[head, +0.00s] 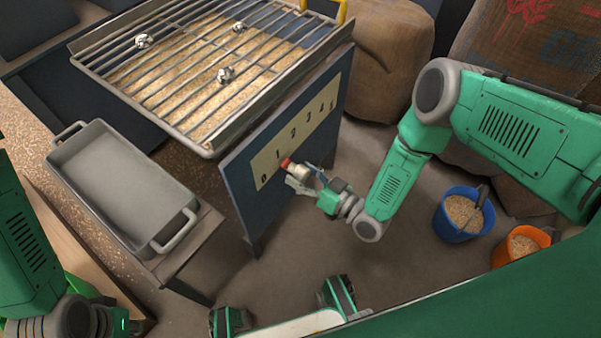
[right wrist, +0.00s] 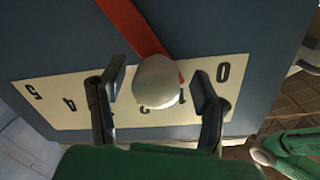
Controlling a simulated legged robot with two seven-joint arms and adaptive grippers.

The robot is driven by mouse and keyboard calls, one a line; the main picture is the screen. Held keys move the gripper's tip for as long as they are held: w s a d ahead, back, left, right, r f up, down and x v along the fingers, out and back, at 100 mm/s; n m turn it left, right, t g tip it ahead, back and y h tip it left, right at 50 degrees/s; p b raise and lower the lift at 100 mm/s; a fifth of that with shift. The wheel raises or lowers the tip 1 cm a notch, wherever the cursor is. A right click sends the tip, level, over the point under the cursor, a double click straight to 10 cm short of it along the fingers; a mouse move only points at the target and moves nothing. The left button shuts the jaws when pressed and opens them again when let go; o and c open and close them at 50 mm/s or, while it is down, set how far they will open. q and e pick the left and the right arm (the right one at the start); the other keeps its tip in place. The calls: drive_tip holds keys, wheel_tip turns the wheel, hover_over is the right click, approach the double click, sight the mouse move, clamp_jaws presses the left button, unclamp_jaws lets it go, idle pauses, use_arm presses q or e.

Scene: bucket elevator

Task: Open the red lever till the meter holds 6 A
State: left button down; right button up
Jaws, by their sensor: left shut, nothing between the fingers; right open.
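The red lever (right wrist: 135,25) runs across the blue panel and ends in a pale round knob (right wrist: 157,80). In the head view only a bit of red (head: 285,162) shows, at the low-number end of the scale. The cream scale plate (right wrist: 45,92) carries numbers from 0 to 5; the knob and my fingers hide part of it. My right gripper (right wrist: 158,95) is open, one finger on each side of the knob; I cannot tell whether either touches it. It also shows in the head view (head: 301,180). My left gripper is out of view. No ammeter is visible.
A grate (head: 208,150) over grain, with several metal pieces on it, stands behind the panel (head: 240,187). A grey tray (head: 115,185) sits at left. Blue (head: 456,232) and orange (head: 545,236) grain buckets stand at right, below sacks (head: 385,60). Floor before the panel is clear.

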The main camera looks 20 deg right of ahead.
drive_tip(key=shift+d+f, duration=0.1)
drive_tip(key=shift+d, duration=0.55)
drive_tip(key=shift+s+d, duration=0.2)
drive_tip(key=shift+d, duration=0.05)
use_arm(q)
drive_tip(key=shift+d+r, duration=0.15)
drive_tip(key=shift+d, duration=0.1)
use_arm(e)
drive_tip(key=v, duration=1.1)
drive_tip(key=shift+s+a, duration=0.25)
drive_tip(key=shift+a, duration=0.05)
use_arm(q)
drive_tip(key=shift+d, duration=0.2)
use_arm(e)
drive_tip(key=shift+d, duration=0.1)
